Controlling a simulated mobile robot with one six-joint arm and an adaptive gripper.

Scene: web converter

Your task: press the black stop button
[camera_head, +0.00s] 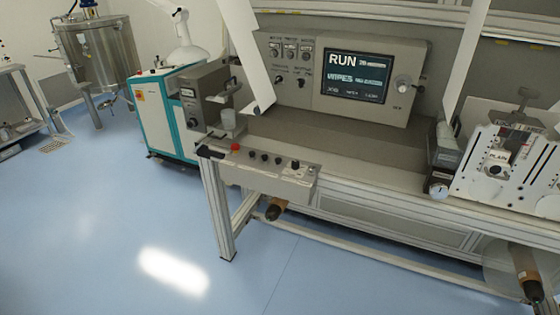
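A grey button box (262,174) juts from the front of the machine bench, left of the middle. On its sloping top sit a red button (235,147), several small dark buttons or knobs (264,157) in a row, and a larger dark control (295,164) at the right end. The labels are too small to read, so I cannot tell which dark one is the stop button. Behind it, the grey console (290,85) has a screen (357,72) reading RUN, with several dark knobs left of it. My gripper is not in view.
White web strips (247,50) hang left and right of the console. A grey unit (206,95) with a pale cup stands left of the button box. A slotted plate assembly (490,160) is at right. Blue floor (110,230) is clear in front; a bench leg (218,215) stands below.

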